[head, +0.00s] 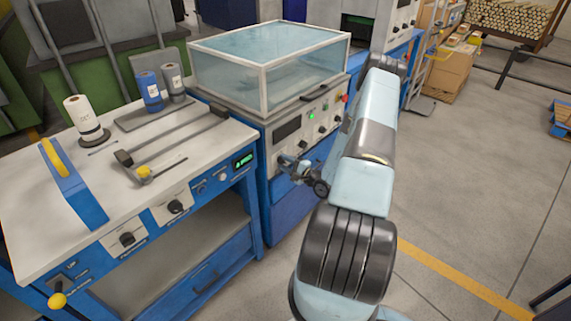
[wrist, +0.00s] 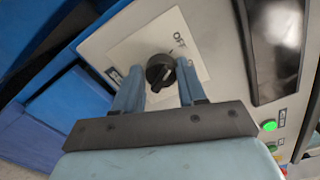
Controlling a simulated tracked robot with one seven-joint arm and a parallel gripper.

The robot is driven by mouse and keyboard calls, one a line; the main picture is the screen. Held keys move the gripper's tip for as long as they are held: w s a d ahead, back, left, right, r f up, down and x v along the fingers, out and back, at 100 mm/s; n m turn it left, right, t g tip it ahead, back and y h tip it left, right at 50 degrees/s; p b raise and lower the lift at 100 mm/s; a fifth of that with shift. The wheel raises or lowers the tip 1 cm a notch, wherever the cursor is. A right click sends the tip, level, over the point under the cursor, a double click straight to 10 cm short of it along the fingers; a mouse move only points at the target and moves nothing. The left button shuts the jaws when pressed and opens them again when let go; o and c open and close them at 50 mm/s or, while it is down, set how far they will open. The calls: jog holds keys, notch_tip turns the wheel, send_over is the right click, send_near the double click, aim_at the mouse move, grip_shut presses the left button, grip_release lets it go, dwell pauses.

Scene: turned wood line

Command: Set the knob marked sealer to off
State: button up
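A black round knob (wrist: 160,72) sits on a pale plate in the wrist view. A label reading OFF (wrist: 180,40) is printed beside it on the plate. A dark label (wrist: 113,74) lies left of the knob, partly covered by a finger and unreadable, so I cannot confirm the knob's name. My gripper (wrist: 159,66) is open, its two blue fingers on either side of the knob with a gap visible at each side. In the head view my gripper (head: 291,166) is at the left end of the machine's front panel (head: 317,110), hiding the knob there.
A dark display (wrist: 277,45) and a green lit button (wrist: 270,126) lie right of the knob. A glass-covered box (head: 268,65) tops the machine. The bench (head: 60,215) at left carries two other black knobs (head: 127,239). Open floor (head: 480,170) lies at right.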

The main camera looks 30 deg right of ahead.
jog(key=o, duration=0.4)
jog(key=v, duration=1.3)
jog(key=shift+s, duration=0.4)
